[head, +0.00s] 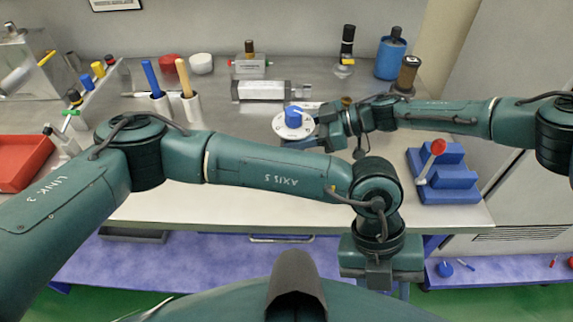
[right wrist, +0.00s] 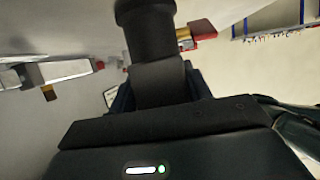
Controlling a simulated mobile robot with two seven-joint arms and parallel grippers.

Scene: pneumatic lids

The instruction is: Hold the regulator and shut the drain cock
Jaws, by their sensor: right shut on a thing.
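My right gripper (head: 322,130) is above the bench middle, beside a white disc with a blue knob (head: 293,118). It is shut on what seems to be the regulator, a black cylinder (right wrist: 143,30) in the right wrist view. The gripper hides most of it in the head view. Beside the cylinder, a brass fitting with a red part (right wrist: 200,31) shows; I cannot tell whether this is the drain cock. My left gripper (head: 380,272) is low in front of the bench, apart from everything on it; its fingers are hidden.
A grey valve block (head: 250,66) and a metal cylinder (head: 262,91) are behind. A red bin (head: 22,160) is at left. My left arm crosses the bench's front.

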